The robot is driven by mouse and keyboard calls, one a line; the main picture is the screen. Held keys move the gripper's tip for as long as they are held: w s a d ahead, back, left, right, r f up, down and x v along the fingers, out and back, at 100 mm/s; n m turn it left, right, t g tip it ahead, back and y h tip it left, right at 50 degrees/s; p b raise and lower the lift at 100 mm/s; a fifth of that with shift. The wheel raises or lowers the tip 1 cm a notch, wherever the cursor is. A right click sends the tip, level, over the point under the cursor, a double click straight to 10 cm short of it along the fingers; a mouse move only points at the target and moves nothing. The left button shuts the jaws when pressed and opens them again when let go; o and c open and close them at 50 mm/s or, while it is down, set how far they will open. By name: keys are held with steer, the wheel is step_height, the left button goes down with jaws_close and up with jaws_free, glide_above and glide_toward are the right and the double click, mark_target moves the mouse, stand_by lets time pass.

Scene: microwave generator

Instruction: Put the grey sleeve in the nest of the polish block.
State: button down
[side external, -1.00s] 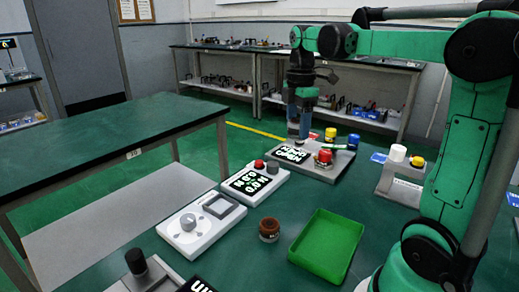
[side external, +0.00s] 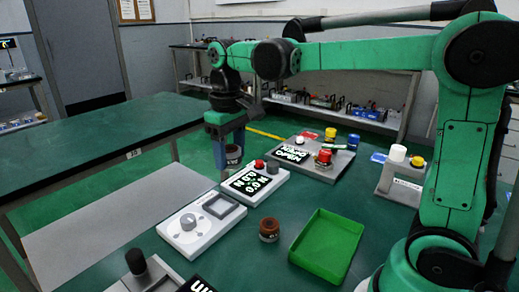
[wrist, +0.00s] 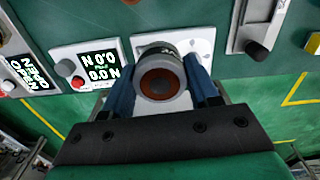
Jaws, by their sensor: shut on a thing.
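My gripper (side external: 229,160) is shut on the grey sleeve (side external: 234,153), held in the air left of the display block. In the wrist view the sleeve (wrist: 160,68) sits between the two blue fingers, its end facing the camera with a reddish-brown ring and dark centre. A white block with a grey knob and a square grey-framed recess (side external: 220,206) lies on the green bench. It may be the polish block, but its label is too small to read. In the wrist view a white block (wrist: 200,46) lies partly hidden behind the sleeve.
A display block (side external: 255,184) with a red button stands beside the recess block. A brown round part (side external: 269,229) and an empty green tray (side external: 326,245) are to the right. A grey station (side external: 318,163) with coloured knobs stands behind. A black-knobbed device (side external: 137,261) is in front.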

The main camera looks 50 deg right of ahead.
mark_target(292, 208)
steer(key=s+d+r+n, duration=0.1)
steer(key=s+d+n, duration=0.1)
steer(key=d+n, duration=0.3)
steer(key=s+d+r+n, duration=0.1)
steer(key=s+d+n, duration=0.2)
steer(key=d+n, duration=0.3)
steer(key=d, duration=0.3)
steer(key=shift+s+d+r, duration=0.2)
steer(key=shift+d+r, duration=0.05)
steer(key=shift+d, duration=0.15)
step_height(292, 208, down, 20)
steer(key=shift+r, duration=0.15)
steer(key=shift+c, duration=1.1)
jaws_free()
